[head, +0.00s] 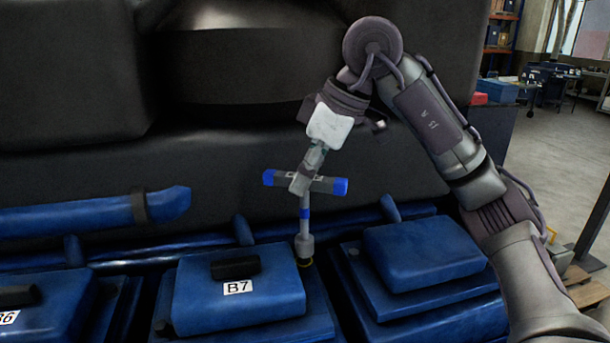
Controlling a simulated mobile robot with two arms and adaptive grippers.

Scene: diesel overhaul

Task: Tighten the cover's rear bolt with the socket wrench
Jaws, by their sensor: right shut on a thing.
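The socket wrench (304,218) is a T-shaped tool with a grey crossbar, blue ends and a blue band on its shaft. My right gripper (303,182) is shut on its crossbar from above. The wrench stands near upright, its grey socket down at the rear right corner of the blue cover (240,297) labelled B7. A yellowish ring shows at the socket's foot; the bolt itself is hidden there, and I cannot tell how fully the socket sits on it. My left gripper is not in view.
Another blue cover (424,250) stands close on the right, and one labelled B6 (40,315) on the left. A blue pipe (85,217) runs behind on the left. The large dark engine body (400,140) rises behind the wrench. Open floor lies far right.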

